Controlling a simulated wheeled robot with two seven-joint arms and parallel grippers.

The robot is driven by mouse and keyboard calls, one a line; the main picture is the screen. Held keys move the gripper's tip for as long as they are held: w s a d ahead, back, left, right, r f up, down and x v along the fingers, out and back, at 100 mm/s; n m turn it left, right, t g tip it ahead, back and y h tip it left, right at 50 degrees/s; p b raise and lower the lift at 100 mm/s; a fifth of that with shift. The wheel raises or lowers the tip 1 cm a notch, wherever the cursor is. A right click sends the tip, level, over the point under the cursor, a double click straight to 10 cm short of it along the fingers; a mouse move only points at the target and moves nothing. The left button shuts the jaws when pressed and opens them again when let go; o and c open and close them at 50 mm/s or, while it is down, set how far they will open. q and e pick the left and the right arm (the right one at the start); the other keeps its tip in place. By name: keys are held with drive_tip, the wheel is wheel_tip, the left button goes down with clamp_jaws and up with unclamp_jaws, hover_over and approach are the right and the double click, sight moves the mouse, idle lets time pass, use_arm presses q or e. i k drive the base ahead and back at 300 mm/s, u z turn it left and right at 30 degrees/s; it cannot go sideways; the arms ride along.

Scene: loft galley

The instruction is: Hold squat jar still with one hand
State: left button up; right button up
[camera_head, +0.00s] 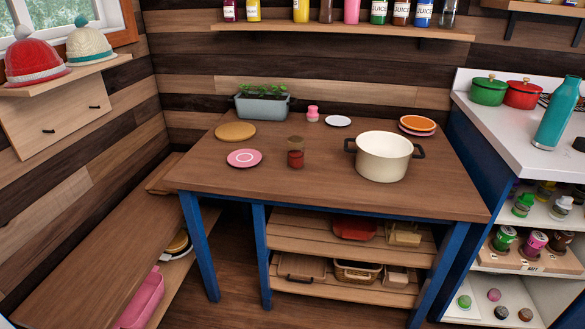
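A small jar (296,158), see-through brown above and dark red below, stands upright on the wooden table (225,195). It is the only jar-like thing near the middle of the tabletop, to the left of a cream pot (384,158). A small pink container (312,115) stands farther back; I cannot tell for certain which of the two is called the squat jar. Nothing touches either one. Neither of my grippers is in the view.
The table's front strip is clear. A white counter (500,130) stands at right.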

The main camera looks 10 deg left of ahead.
sight(295, 156)
drive_tip(key=u, duration=3.95)
drive_tip(key=i, duration=0.1)
drive_tip(key=z, duration=2.85)
drive_tip(key=i, duration=0.65)
drive_tip(key=z, duration=0.25)
